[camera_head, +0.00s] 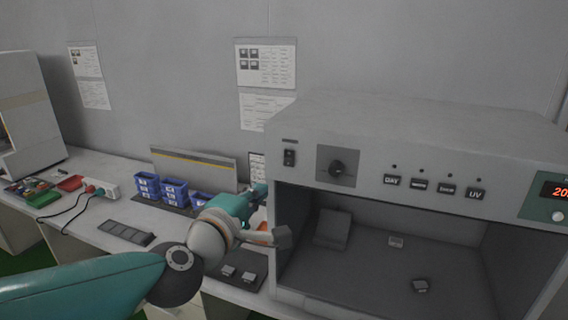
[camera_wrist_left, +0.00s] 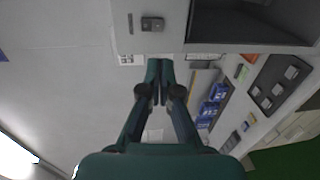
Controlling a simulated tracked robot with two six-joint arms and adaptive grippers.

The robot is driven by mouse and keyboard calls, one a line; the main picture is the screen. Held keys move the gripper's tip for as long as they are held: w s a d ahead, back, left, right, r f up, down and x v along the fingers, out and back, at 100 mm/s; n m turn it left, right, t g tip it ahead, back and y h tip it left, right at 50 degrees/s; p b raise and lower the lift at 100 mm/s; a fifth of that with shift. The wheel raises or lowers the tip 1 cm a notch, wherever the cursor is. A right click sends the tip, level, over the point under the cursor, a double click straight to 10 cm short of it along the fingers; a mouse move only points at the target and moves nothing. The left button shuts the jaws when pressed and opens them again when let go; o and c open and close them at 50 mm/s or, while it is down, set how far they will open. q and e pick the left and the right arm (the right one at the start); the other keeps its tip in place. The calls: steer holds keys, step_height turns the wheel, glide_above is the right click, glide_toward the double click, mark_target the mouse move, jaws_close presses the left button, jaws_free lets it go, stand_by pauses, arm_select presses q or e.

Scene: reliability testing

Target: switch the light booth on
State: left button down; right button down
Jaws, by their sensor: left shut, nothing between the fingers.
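The light booth (camera_head: 420,140) is a grey box at the right in the head view, with an open front and an unlit-looking interior. A dark rocker switch (camera_head: 289,157) sits at the upper left of its front panel. The switch also shows in the left wrist view (camera_wrist_left: 152,23), just beyond the fingertips. My left gripper (camera_head: 262,188) is shut and empty, below and left of the switch in the head view and apart from it. Its two teal fingers meet in the left wrist view (camera_wrist_left: 160,66). My right gripper is not in view.
Small samples (camera_head: 420,286) lie inside the booth. Blue bins (camera_head: 173,190) and a dark tray (camera_head: 126,233) stand on the bench to the left.

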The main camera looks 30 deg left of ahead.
arm_select(q)
steer(key=shift+w, duration=0.1)
glide_toward(289, 165)
steer(key=x, duration=0.6)
steer(key=shift+r, duration=0.1)
steer(key=shift+w+a+p, duration=0.2)
steer(key=shift+w+p, duration=0.1)
steer(key=shift+w, duration=0.35)
